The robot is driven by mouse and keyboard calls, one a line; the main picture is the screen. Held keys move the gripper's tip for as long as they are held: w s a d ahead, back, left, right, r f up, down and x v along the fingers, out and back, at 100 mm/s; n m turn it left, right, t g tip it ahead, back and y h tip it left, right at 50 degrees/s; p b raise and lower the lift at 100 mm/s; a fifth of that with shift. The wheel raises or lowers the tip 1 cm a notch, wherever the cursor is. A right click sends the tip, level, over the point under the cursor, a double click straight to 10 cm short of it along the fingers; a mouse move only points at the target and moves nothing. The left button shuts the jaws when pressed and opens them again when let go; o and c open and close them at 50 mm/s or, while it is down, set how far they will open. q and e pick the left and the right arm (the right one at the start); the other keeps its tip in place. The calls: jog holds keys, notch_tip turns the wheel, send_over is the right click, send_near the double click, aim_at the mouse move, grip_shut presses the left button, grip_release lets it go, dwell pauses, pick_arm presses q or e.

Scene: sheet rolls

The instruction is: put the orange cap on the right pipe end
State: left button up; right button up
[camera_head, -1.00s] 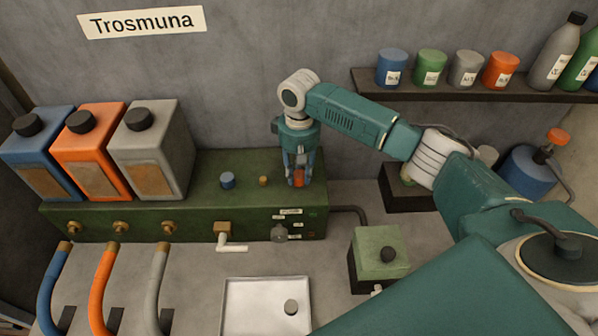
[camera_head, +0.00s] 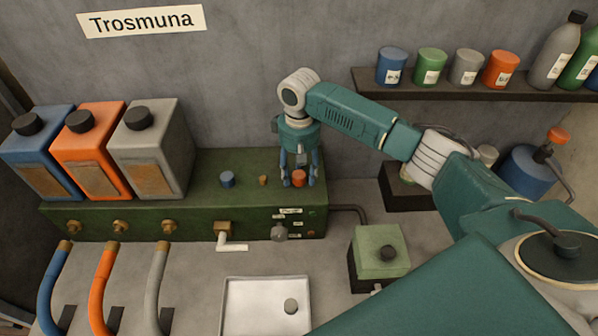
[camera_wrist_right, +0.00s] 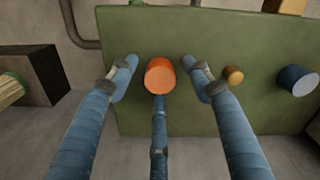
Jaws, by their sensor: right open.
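The orange cap (camera_head: 299,176) stands on top of the green box (camera_head: 205,185), near its right end. Any pipe end under it is hidden by the cap. It also shows in the right wrist view (camera_wrist_right: 159,76), between the blue fingers. My right gripper (camera_head: 299,181) points down over the cap. Its fingers (camera_wrist_right: 160,85) are spread around the cap, with gaps at the two outer ones; whether the middle finger touches it I cannot tell. A bare brass pipe end (camera_head: 263,181) and a blue cap (camera_head: 228,179) stand to the left on the same box. My left gripper is not in view.
Blue, orange and grey canisters (camera_head: 152,148) stand on the box's left part. A metal tray (camera_head: 250,305) lies in front, and a small green box with a black knob (camera_head: 380,252) stands at right. A shelf (camera_head: 470,95) with jars hangs at upper right.

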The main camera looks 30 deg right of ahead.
notch_tip(320, 180, up, 12)
dwell(0.4)
dwell(0.7)
